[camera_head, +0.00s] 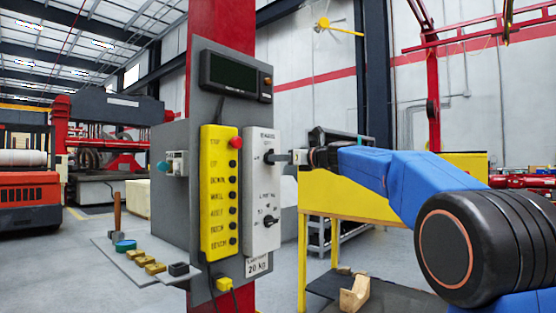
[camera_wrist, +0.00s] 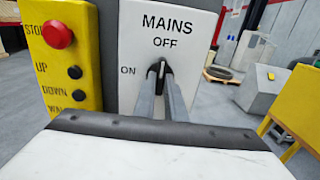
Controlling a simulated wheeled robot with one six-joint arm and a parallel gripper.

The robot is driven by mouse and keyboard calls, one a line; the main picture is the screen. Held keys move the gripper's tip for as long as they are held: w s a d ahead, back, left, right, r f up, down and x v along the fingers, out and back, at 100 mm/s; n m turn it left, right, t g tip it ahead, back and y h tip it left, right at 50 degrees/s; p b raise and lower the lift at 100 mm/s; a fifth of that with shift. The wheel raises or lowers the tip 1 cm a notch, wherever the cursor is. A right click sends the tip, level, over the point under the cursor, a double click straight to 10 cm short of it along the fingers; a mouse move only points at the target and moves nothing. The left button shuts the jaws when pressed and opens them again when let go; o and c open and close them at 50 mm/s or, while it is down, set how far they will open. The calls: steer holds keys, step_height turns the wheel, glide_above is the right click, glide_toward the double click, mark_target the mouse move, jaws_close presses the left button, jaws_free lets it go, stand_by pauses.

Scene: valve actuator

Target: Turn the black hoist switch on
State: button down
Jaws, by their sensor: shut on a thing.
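A white switch panel (camera_head: 262,190) carries two black switches, one above the other. My gripper (camera_head: 283,157) reaches the upper one from the right. In the wrist view this black upper switch (camera_wrist: 160,67) sits under the word MAINS, with OFF above it and ON to its left. Its handle looks upright, towards OFF. My two grey fingers (camera_wrist: 162,80) are shut on it and hide part of it. The lower black switch (camera_head: 269,220) is clear of my gripper; its lettering is too small to read surely.
A yellow button box (camera_head: 219,190) with a red stop button (camera_head: 236,143) stands close left of the panel. A dark display (camera_head: 234,75) is above. A shelf (camera_head: 120,255) with small blocks juts out at lower left. A yellow table (camera_head: 350,195) stands behind my arm.

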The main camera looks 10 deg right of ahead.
steer(key=shift+n, duration=0.3)
steer(key=shift+f+n, duration=0.15)
steer(key=shift+n, duration=8.05)
steer(key=c, duration=1.8)
jaws_free()
steer(key=shift+s, duration=0.15)
steer(key=v, duration=1.7)
